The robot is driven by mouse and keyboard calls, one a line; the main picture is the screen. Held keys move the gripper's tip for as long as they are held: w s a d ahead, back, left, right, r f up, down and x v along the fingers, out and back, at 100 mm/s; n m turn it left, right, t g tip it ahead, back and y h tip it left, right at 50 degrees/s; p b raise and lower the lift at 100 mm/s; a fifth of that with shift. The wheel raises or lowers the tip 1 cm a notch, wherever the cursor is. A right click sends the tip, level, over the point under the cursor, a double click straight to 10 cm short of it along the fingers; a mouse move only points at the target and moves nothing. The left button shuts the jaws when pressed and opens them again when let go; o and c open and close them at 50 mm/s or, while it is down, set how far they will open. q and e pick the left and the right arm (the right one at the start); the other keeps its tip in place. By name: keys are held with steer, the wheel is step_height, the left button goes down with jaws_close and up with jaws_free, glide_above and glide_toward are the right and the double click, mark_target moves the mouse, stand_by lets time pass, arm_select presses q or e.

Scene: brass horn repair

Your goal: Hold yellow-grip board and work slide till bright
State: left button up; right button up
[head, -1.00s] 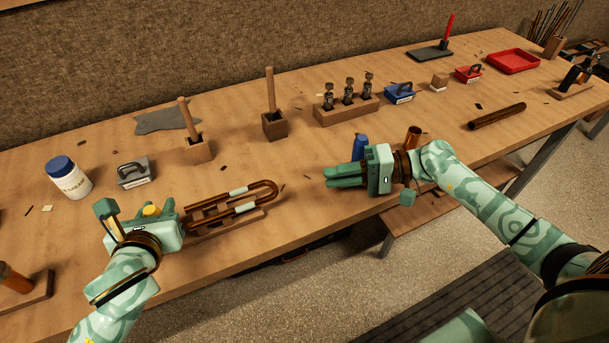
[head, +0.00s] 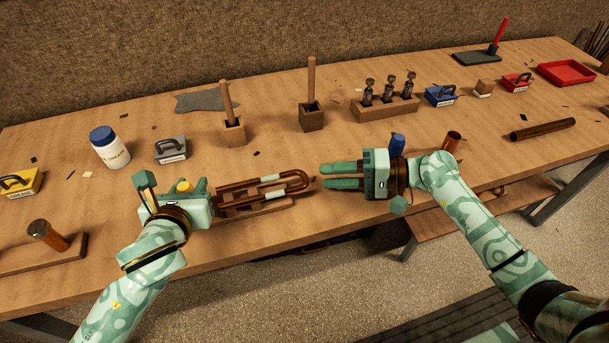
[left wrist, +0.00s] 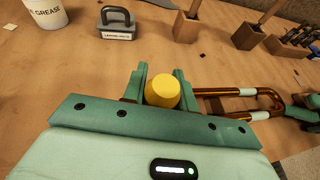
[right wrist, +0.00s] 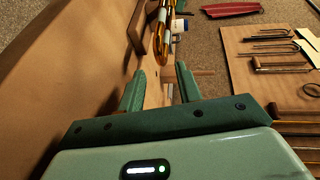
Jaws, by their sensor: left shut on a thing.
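The slide (head: 292,178) is a U-shaped copper-brown tube with pale bands. It lies along a wooden board (head: 284,204) near the front edge of the bench, its bend toward the right. My left gripper (head: 192,187) is shut on the board's yellow grip (left wrist: 162,91), at the left end of the slide. The slide's legs also show right of that grip in the left wrist view (left wrist: 231,92). My right gripper (head: 328,175) is open and empty, its fingers pointing left, just right of the bend. Its spread fingers show in the right wrist view (right wrist: 160,78).
Behind stand a white grease tub (head: 110,149), a grey block (head: 171,150) and two wooden holders (head: 233,132) (head: 311,118). A yellow block (head: 20,183) sits far left. A blue-capped bottle (head: 397,145) and copper cup (head: 452,141) are close to my right gripper. Bench between slide and holders is mostly clear.

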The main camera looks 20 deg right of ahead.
mark_target(304, 175)
steer(key=x, duration=0.6)
steer(key=shift+w+a+f, duration=0.1)
steer(key=shift+a, duration=0.1)
jaws_close()
